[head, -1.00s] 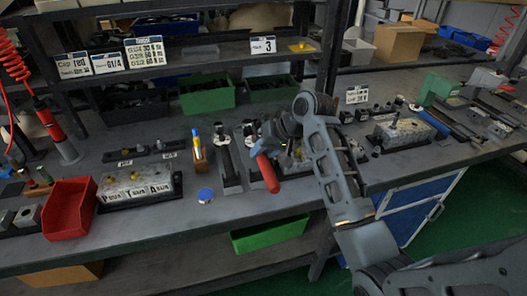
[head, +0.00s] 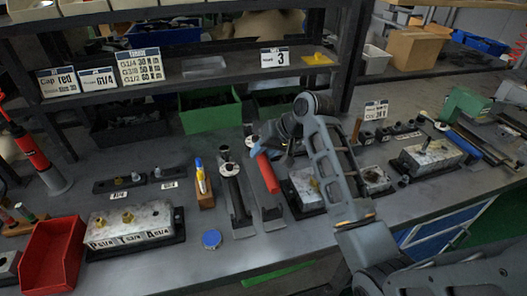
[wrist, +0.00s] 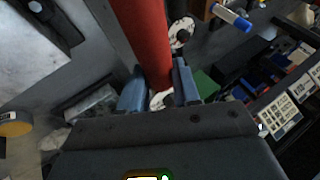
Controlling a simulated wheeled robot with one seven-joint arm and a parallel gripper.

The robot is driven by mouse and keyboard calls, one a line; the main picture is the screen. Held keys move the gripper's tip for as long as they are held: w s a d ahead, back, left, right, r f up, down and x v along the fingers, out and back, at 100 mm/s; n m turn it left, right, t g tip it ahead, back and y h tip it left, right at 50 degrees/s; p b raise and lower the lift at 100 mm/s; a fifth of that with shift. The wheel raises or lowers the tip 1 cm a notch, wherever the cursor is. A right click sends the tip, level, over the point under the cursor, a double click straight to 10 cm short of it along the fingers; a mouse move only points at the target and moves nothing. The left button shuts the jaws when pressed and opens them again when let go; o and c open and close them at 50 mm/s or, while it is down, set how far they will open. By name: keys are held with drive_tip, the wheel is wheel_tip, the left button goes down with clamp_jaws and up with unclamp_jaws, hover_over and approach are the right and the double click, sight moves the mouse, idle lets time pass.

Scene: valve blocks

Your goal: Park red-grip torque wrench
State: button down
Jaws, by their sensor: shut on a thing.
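My gripper (head: 258,150) is shut on the torque wrench's red grip (head: 267,173). In the wrist view the red grip (wrist: 146,40) passes between the two blue-grey fingers (wrist: 160,88). In the head view the grip slants down to the right, in front of a dark long holder (head: 270,214) on the bench. I cannot tell whether the wrench touches this holder. The wrench's far end is hidden by my gripper and arm. A second wrench with a black grip (head: 236,196) lies in the neighbouring holder on the left.
A bottle-like marker in a wooden block (head: 202,186) and a blue cap (head: 211,239) are left of the holders. A valve block (head: 306,188) stands close on the right. A P-T-A block (head: 130,223) and red bin (head: 53,258) are farther left. Shelf posts rise behind.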

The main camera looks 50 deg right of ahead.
drive_tip(key=shift+r, duration=0.1)
wheel_tip(320, 180, down, 5)
drive_tip(key=shift+b, duration=1.05)
drive_tip(key=shift+p, duration=0.75)
idle(0.5)
drive_tip(key=shift+f+b, duration=0.85)
drive_tip(key=shift+f, duration=1.15)
drive_tip(key=c, duration=0.7)
unclamp_jaws()
drive_tip(key=shift+c, duration=0.2)
drive_tip(key=shift+s+a+f, duration=0.1)
drive_tip(key=shift+f, duration=0.05)
